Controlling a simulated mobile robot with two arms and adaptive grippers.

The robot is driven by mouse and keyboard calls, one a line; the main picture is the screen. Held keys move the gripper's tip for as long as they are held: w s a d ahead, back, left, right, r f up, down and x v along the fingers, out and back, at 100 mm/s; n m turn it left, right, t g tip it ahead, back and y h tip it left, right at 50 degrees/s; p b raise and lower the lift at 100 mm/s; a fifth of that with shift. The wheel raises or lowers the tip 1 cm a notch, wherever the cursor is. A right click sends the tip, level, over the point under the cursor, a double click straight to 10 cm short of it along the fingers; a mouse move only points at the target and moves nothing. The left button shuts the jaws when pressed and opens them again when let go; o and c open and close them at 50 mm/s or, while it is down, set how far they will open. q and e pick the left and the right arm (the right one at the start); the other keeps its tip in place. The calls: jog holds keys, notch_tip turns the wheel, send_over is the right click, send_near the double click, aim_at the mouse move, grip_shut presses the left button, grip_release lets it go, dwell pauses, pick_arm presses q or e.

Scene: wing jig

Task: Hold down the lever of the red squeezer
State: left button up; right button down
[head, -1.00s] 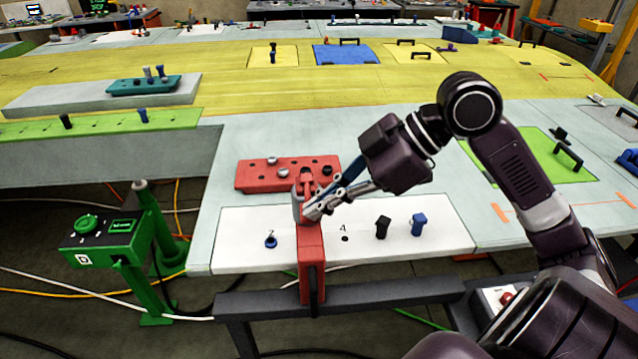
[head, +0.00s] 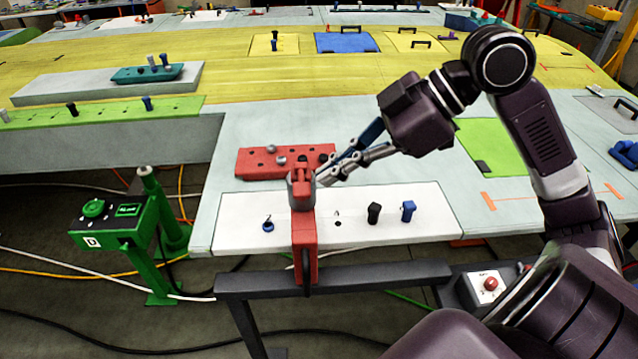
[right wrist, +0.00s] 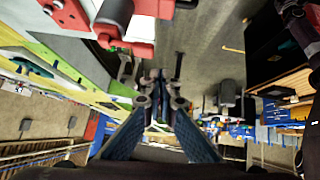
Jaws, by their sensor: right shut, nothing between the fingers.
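The red squeezer (head: 304,238) stands upright at the front edge of the white panel. Its upper part has a grey cylinder with a red piece on top; I cannot tell the lever's exact position. My right gripper (head: 323,179) is shut and empty, with its fingertips just right of the squeezer's top. Whether they touch it I cannot tell. In the right wrist view the shut fingers (right wrist: 160,82) point away from the camera, and part of the red squeezer (right wrist: 125,28) shows at the upper left. My left gripper is not in view.
A red block with holes (head: 262,163) lies just behind the squeezer. The white panel (head: 430,225) carries a blue ring, a black peg (head: 374,213) and a blue peg (head: 408,211). A green control stand (head: 120,225) is at left. A box with a red button (head: 490,284) is at lower right.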

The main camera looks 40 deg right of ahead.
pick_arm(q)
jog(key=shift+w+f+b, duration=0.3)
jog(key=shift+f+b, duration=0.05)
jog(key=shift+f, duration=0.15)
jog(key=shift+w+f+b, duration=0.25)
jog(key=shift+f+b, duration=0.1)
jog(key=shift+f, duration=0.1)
pick_arm(e)
jog(key=v, duration=0.5)
jog(key=shift+s+r, duration=0.1)
jog(key=shift+s, duration=0.2)
